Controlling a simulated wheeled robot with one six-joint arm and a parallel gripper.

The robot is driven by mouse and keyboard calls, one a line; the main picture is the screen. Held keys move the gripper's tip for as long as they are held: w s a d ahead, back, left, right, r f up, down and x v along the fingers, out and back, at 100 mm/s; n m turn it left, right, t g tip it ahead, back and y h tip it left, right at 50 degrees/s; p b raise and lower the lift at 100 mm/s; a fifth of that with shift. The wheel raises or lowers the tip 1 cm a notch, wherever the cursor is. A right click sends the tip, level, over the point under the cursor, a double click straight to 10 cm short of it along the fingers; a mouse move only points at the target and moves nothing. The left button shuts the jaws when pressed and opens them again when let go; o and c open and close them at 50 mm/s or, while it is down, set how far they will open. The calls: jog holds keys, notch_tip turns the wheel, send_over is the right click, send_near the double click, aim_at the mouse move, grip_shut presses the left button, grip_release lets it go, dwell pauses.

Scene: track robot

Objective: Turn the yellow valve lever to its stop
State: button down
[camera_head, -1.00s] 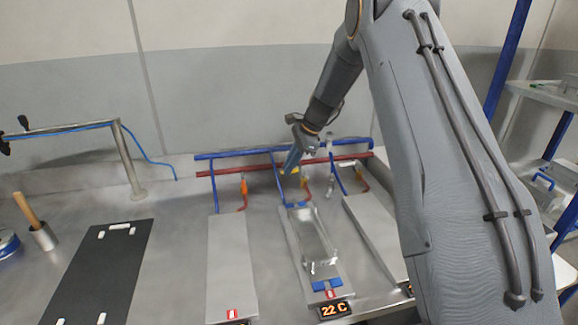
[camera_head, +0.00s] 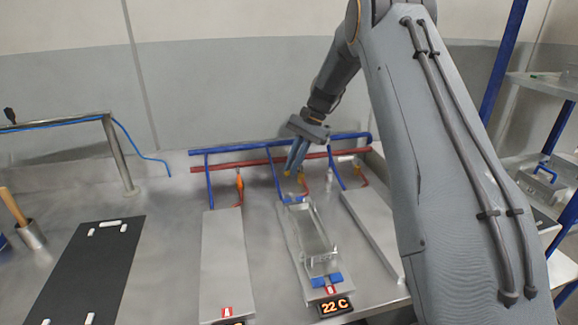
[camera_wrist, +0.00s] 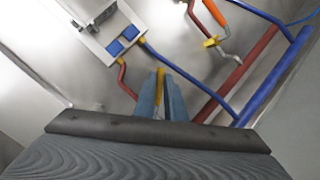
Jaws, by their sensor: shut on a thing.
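The yellow valve lever (camera_wrist: 160,77) shows between the two blue-grey fingers of my gripper (camera_wrist: 161,98) in the wrist view. My gripper is shut on it, and the fingers hide much of the lever. In the head view my gripper (camera_head: 293,172) points down at the pipes behind the middle plate, with small bits of yellow at its fingertips. The valve body is mostly hidden there. A short red pipe (camera_wrist: 122,82) with a yellow end runs close to the fingers in the wrist view.
Blue (camera_head: 330,137) and red (camera_head: 225,168) pipes run along the back of the bench. An orange-handled valve (camera_head: 239,183) stands to the left. The middle plate (camera_head: 290,240) carries a clear tray and a 22 C display (camera_head: 335,307). A dark board (camera_head: 85,275) lies left.

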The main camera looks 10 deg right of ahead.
jog(key=shift+s+d+n+g+h+b, duration=0.25)
jog(key=shift+d+n+g+h+b, duration=0.35)
jog(key=shift+n, duration=1.1)
jog(key=shift+s+d+n+g+h+b, duration=0.3)
jog(key=shift+d+n+g+b, duration=0.45)
jog(key=shift+n, duration=0.95)
jog(key=shift+s+d+n+g+h+b, duration=0.35)
jog(key=shift+d+n, duration=0.6)
jog(key=shift+n, duration=0.75)
jog(key=shift+w+r, duration=0.1)
jog(key=c, duration=1.8)
grip_release()
jog(key=b+v, duration=0.2)
jog(key=v, duration=0.5)
jog(key=shift+w+r, duration=0.15)
jog(key=shift+r, duration=0.15)
